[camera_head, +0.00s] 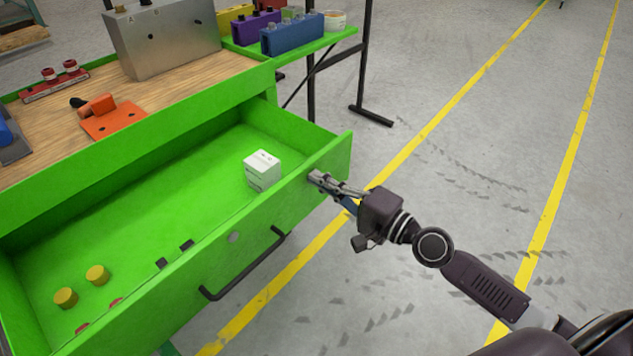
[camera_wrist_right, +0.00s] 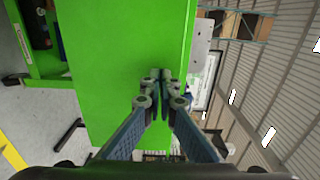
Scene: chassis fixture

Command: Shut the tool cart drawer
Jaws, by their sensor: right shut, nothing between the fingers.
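The green tool cart (camera_head: 240,90) has its drawer (camera_head: 130,205) pulled wide open. The drawer's front panel (camera_head: 325,165) carries a black bar handle (camera_head: 245,268). My right gripper (camera_head: 316,178) is shut and empty, at the front panel's right part, to the right of the handle. In the right wrist view the shut fingertips (camera_wrist_right: 158,78) point at the green panel (camera_wrist_right: 120,60), which fills much of the picture. I cannot tell whether they touch it. My left gripper is not in view.
In the drawer are a white box (camera_head: 262,170), yellow cylinders (camera_head: 97,274) and small dark pieces. On the wooden top are a metal box (camera_head: 165,40) and an orange tool (camera_head: 108,115). A green side shelf holds a blue block (camera_head: 292,35). The floor at right is clear.

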